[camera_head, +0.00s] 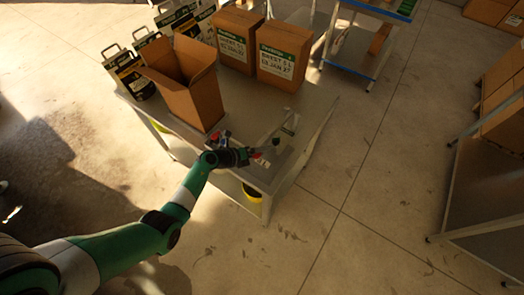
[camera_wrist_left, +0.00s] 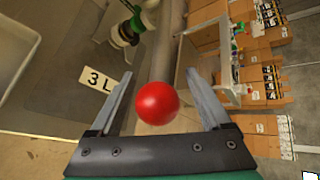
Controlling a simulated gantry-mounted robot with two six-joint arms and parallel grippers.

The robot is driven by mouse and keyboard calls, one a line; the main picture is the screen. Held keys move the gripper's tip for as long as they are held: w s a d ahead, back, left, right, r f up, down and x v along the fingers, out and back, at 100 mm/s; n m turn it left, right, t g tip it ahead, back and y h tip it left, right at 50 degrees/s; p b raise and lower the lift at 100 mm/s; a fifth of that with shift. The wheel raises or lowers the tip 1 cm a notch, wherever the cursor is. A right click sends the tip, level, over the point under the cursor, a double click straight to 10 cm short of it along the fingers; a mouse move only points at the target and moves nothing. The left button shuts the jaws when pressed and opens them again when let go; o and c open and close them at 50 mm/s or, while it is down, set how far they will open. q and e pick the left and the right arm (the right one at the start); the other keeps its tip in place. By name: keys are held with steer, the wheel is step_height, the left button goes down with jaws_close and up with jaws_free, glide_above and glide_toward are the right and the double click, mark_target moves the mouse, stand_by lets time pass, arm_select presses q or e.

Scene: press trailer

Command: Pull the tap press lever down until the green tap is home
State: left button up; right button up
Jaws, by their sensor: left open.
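The red ball knob (camera_wrist_left: 158,103) of the tap press lever sits between the two fingers of my left gripper (camera_wrist_left: 160,95) in the left wrist view. The fingers are spread wide, with a gap on each side of the ball. A green and white part (camera_wrist_left: 125,32), likely the tap, shows beyond it at the top left. In the head view my left gripper (camera_head: 264,153) is at the press near the table's front right corner and hides part of it. The lever's shaft is mostly hidden. My right gripper is not in view.
The grey table (camera_head: 317,110) holds an open cardboard box (camera_head: 190,98) and two closed cartons (camera_head: 283,58) at the back. A card marked 3 L (camera_wrist_left: 100,80) lies beside the press.

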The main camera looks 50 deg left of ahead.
arm_select(q)
steer(key=shift+s+r, duration=0.2)
steer(key=shift+s, duration=0.05)
steer(key=p+v, duration=0.4)
steer(key=v, duration=0.7)
